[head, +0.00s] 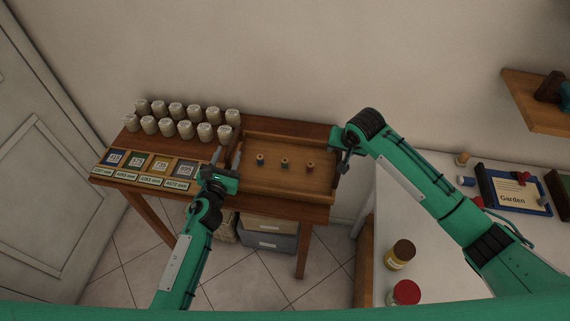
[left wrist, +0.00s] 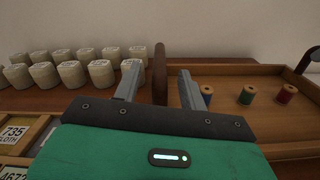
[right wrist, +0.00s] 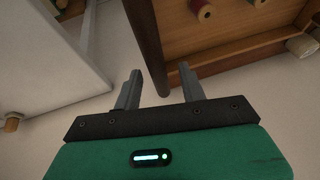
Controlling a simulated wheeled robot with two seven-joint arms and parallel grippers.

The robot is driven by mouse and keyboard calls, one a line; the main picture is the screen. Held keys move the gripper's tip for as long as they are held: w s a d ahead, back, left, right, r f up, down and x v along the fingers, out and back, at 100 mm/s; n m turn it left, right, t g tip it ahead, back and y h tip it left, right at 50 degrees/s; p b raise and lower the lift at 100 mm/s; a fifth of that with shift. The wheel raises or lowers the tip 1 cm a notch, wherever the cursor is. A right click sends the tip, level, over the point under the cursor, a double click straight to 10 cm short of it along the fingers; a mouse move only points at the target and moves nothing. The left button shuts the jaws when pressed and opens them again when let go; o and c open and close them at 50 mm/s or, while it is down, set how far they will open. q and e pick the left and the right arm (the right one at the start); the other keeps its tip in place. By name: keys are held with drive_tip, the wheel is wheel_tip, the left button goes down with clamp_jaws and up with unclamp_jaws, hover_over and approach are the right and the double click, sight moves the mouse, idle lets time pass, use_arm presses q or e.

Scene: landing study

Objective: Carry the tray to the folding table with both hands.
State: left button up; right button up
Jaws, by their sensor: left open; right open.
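The wooden tray (head: 285,181) rests on a brown wooden table (head: 145,182) by the wall. It holds three thread spools: blue (head: 260,159), green (head: 285,162) and red (head: 310,168). My left gripper (head: 228,160) is open at the tray's left end; in the left wrist view a dark tray handle (left wrist: 160,72) stands between its fingers. My right gripper (head: 343,168) is open at the right end; in the right wrist view a dark handle (right wrist: 146,40) reaches between its fingers. Contact cannot be told. I cannot identify the folding table for certain.
Several pale jars (head: 183,130) and labelled cards (head: 137,163) cover the table left of the tray. A grey box (head: 268,235) sits below. Tiled floor is partly clear.

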use_arm(q)
drive_tip(key=shift+w+d, duration=0.15)
drive_tip(key=shift+w, duration=0.55)
drive_tip(key=shift+w+d, duration=0.15)
drive_tip(key=shift+w, duration=0.55)
use_arm(e)
drive_tip(key=shift+x, duration=1.45)
use_arm(q)
clamp_jaws()
use_arm(e)
clamp_jaws()
